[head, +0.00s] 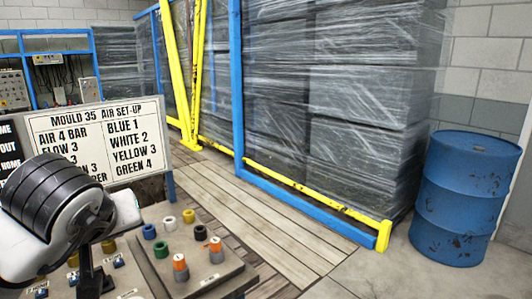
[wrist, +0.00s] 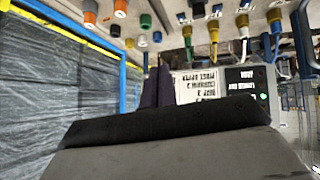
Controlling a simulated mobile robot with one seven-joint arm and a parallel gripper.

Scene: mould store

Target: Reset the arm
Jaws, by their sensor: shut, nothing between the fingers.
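My arm reaches in at the lower left of the head view, white with a black ribbed joint. In the wrist view the dark fingers of my gripper (wrist: 157,86) show beyond the wide grey and black body. They are together with nothing between them. My gripper is near the bench panel (head: 215,281), which bears several coloured ring fittings and two orange-capped pieces. The panel also shows along the top of the wrist view, upside down. My arm hides part of the panel in the head view.
A sign board (head: 100,150) headed "Mould 35 air set-up" stands behind the panel. A blue and yellow rack (head: 238,90) holds wrapped dark stacks (head: 350,110). A blue drum (head: 462,200) stands at the right. Hoses hang from fittings in the wrist view. The plank floor (head: 250,215) before the rack is clear.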

